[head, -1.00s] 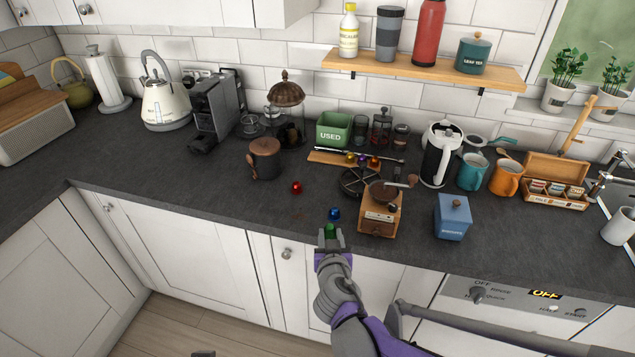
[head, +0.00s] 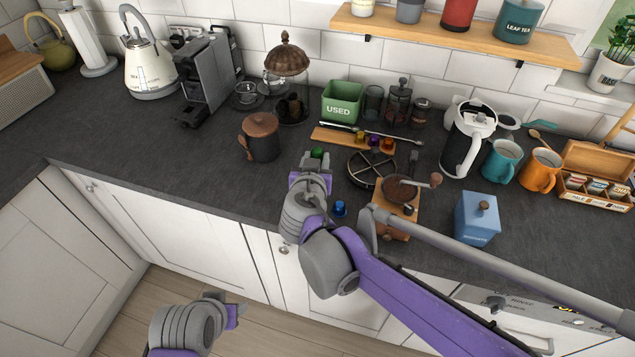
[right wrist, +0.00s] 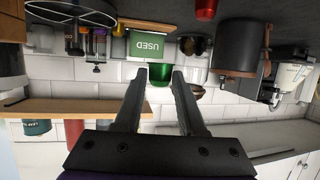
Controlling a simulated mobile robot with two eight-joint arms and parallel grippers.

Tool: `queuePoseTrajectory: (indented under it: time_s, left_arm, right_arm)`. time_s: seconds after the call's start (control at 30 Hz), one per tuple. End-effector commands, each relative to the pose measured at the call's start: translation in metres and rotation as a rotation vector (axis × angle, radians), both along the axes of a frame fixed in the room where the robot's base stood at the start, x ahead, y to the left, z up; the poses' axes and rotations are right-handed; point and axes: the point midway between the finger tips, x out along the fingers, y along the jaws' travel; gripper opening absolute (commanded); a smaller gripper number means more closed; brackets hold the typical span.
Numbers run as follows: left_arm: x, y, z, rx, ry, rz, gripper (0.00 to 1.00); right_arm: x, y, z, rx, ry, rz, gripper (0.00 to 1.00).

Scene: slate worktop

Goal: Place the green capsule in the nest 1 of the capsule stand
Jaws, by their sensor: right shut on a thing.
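The green capsule (head: 317,153) is between the fingertips of my right gripper (head: 315,160), which is shut on it and holds it over the worktop. It also shows between the fingers in the right wrist view (right wrist: 160,76). The capsule stand looks to be the low wooden strip (head: 325,136) at the back, beyond and right of my gripper.
A blue capsule (head: 339,208) stands near the front edge, beside the wooden grinder (head: 403,205). A round black wire rack (head: 368,168) lies right of my gripper. The green USED bin (head: 342,103) is behind the strip. A lidded brown pot (head: 262,140) stands left.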

Motion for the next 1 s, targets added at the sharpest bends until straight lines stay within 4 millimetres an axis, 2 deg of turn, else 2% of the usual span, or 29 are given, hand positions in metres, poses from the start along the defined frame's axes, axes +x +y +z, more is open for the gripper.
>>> queuePoseTrajectory:
  time_s: [0.2,0.37,0.6,1.0]
  left_arm:
    - [-0.001,0.0,-0.007,0.0,0.003,0.0,0.5]
    - [-0.002,0.0,-0.009,0.0,0.004,0.0,0.5]
    - [-0.002,0.0,-0.013,0.0,0.005,0.0,0.5]
    - [-0.003,0.0,-0.014,0.0,0.005,0.0,0.5]
  right_arm:
    - [0.001,0.0,-0.037,0.0,0.001,-0.001,0.0]
    - [0.0,-0.001,-0.052,0.0,0.001,-0.001,0.0]
    - [0.001,0.0,-0.087,0.0,0.0,0.0,0.0]
    - [0.0,0.0,-0.095,0.0,0.0,0.0,0.0]
